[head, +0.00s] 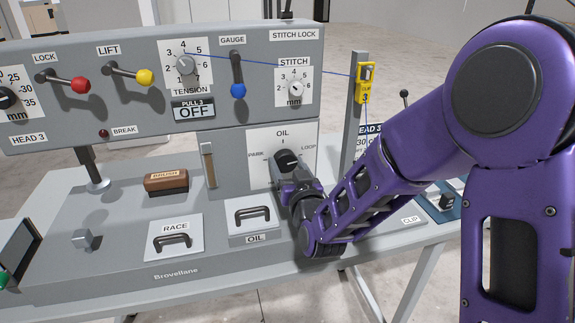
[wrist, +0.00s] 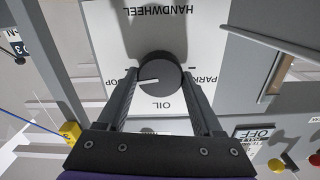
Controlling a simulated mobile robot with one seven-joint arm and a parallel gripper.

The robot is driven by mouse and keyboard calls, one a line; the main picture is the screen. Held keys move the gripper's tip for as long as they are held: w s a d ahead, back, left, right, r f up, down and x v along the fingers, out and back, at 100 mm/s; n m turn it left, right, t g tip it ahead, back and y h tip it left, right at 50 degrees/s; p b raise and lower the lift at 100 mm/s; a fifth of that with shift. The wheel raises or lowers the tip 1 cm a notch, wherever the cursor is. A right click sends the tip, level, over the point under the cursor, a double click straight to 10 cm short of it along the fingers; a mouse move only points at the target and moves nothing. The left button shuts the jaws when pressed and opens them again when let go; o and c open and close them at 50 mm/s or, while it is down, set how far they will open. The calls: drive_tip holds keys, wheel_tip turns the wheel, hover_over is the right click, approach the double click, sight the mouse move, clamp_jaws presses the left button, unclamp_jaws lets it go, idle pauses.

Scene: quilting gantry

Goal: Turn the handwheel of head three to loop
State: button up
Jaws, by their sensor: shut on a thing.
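The handwheel is a dark round knob (head: 288,160) on a white plate (head: 261,140) marked PARK on the left, OIL at the top and LOOP on the right. The wrist view shows it upside down. There the knob (wrist: 160,70) has a white pointer line aimed left, close to LOOP and slightly on the OIL side. My gripper (wrist: 160,82) is shut on the knob, one finger on each side. In the head view my gripper (head: 289,180) reaches the knob from below right and hides the lower plate.
Above are the LOCK lever (head: 80,85), LIFT lever (head: 144,77), tension dial (head: 186,64) and gauge lever (head: 238,88). A brush (head: 166,181), RACE cover (head: 174,236) and OIL cover (head: 252,214) are on the bed. A yellow clip (head: 365,84) with blue thread is on a post at right.

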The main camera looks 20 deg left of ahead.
drive_tip(key=shift+c, duration=0.8)
drive_tip(key=shift+f+m+b, duration=0.1)
drive_tip(key=shift+m+b, duration=0.3)
drive_tip(key=shift+b, duration=0.2)
drive_tip(key=shift+m, duration=0.4)
drive_tip(key=o, duration=1.4)
drive_tip(key=shift+c, duration=0.2)
